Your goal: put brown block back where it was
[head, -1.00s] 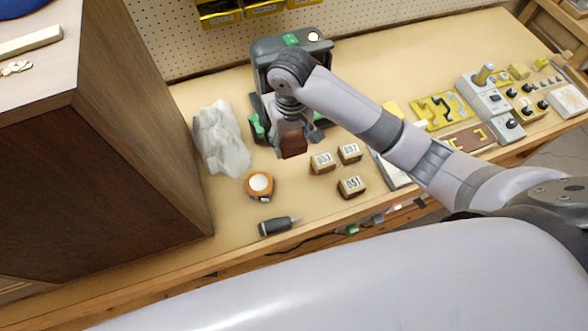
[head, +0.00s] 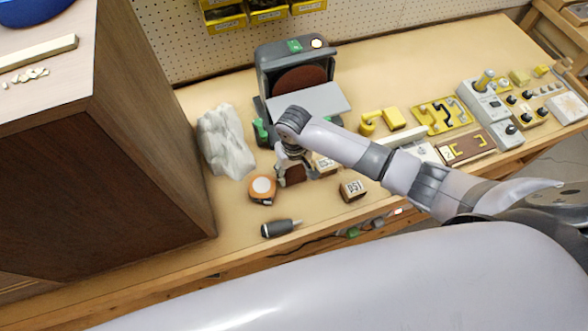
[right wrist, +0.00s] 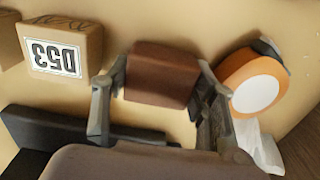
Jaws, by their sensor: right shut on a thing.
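The brown block (head: 295,176) is held in my right gripper (head: 292,168), low over the bench between the orange tape measure and the labelled wooden blocks. I cannot tell whether it touches the bench. In the right wrist view the brown block (right wrist: 161,74) sits between the two fingers of the right gripper (right wrist: 158,92), which are closed on its sides. A labelled wooden block (right wrist: 58,48) lies to the left there, and the orange tape measure (right wrist: 252,82) lies to the right. My left gripper is not in view.
A disc sander (head: 300,78) with a grey table stands behind my arm. A crumpled white-grey lump (head: 225,142) lies left of it. A brown cabinet (head: 150,150) blocks the left side.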

